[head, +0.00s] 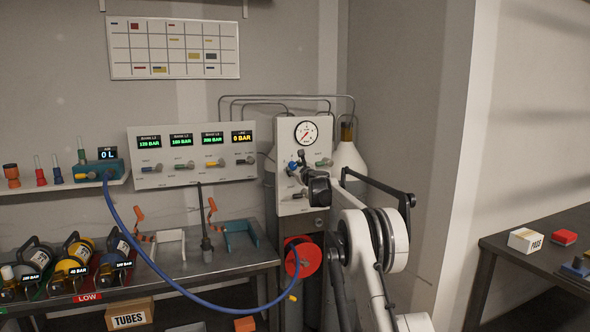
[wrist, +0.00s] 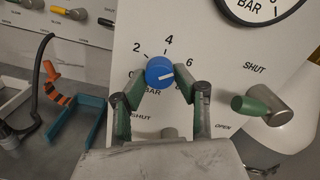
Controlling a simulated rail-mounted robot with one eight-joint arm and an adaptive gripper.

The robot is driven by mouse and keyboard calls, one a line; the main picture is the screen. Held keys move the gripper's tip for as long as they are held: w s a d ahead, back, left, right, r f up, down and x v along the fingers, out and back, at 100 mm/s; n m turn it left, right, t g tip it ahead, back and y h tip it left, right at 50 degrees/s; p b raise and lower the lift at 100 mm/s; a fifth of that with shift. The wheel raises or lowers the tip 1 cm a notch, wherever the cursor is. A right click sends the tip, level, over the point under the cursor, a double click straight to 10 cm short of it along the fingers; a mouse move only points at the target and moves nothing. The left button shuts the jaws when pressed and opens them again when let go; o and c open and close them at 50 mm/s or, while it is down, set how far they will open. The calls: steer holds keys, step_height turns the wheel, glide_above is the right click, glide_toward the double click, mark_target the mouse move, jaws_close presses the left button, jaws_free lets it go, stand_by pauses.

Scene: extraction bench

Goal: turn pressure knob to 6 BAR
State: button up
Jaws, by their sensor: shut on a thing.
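The blue pressure knob (wrist: 159,72) sits on the white panel (wrist: 120,45), under the printed scale 0, 2, 4, 6 BAR. A round gauge (head: 306,132) with a red needle is above.
A green-handled valve (wrist: 252,106), marked SHUT and OPEN, sticks out close right of my fingers. A white cylinder (head: 347,160) stands behind it. The bank panel (head: 190,177) with several displays hangs at left; its yellow display (head: 242,137) reads 0 BAR. A blue hose (head: 150,262) loops below.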

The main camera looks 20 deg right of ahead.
steer(key=shift+m, duration=0.5)
steer(key=o, duration=1.1)
steer(key=shift+s, duration=0.15)
steer(key=s, duration=1.1)
steer(key=shift+s+a, duration=0.35)
steer(key=shift+a, duration=0.05)
